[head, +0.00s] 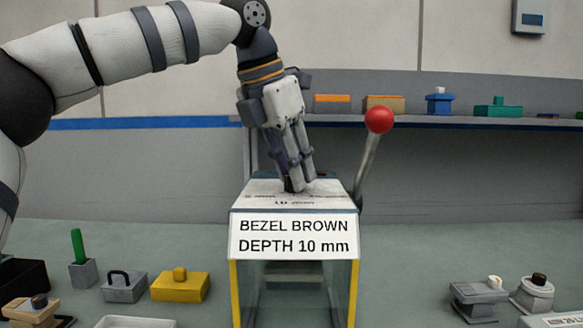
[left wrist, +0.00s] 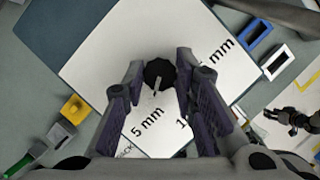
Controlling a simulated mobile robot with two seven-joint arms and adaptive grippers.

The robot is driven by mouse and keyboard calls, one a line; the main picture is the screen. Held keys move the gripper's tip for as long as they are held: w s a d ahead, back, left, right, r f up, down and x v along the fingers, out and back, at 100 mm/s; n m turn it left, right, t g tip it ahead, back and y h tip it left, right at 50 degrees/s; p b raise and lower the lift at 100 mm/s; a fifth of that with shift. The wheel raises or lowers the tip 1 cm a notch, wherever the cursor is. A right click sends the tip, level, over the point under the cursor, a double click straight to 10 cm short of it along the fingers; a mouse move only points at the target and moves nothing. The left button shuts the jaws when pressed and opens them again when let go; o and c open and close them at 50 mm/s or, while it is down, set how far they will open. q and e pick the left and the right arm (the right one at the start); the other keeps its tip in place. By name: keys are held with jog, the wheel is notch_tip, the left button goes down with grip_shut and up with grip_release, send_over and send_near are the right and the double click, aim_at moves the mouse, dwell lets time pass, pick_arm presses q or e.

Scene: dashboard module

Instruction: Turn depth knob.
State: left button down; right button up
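The depth knob (left wrist: 160,74) is a dark scalloped dial with a pale pointer on a white sloping panel (left wrist: 104,70). Its pointer faces down in the left wrist view, toward the "5 mm" mark; other marks are partly covered by fingers. My left gripper (left wrist: 160,72) points down with its fingers on both sides of the knob, seemingly touching it. In the head view this gripper (head: 298,186) is on top of the box, hiding most of the knob. The sign (head: 294,236) reads "BEZEL BROWN DEPTH 10 mm". My right gripper is not recognisable in the head view.
A red-topped lever (head: 379,120) stands close to the right of my left gripper. A yellow block (head: 180,286) and a black-handled grey block (head: 124,287) lie left of the box. Grey fixtures (head: 478,297) stand on the right. A shelf (head: 430,122) with coloured parts runs behind.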

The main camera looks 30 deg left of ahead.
dwell(0.3)
pick_arm(q)
jog(key=n+y, duration=0.2)
jog(key=n, duration=0.3)
jog(key=shift+d+n, duration=0.15)
jog(key=shift+n, duration=0.15)
jog(key=n+y, duration=0.1)
jog(key=n, duration=0.2)
jog(key=n+g+y, duration=0.1)
jog(key=n, duration=0.1)
jog(key=shift+w+d+n, duration=0.1)
jog(key=shift+n, duration=0.6)
jog(key=c, duration=1.3)
grip_release()
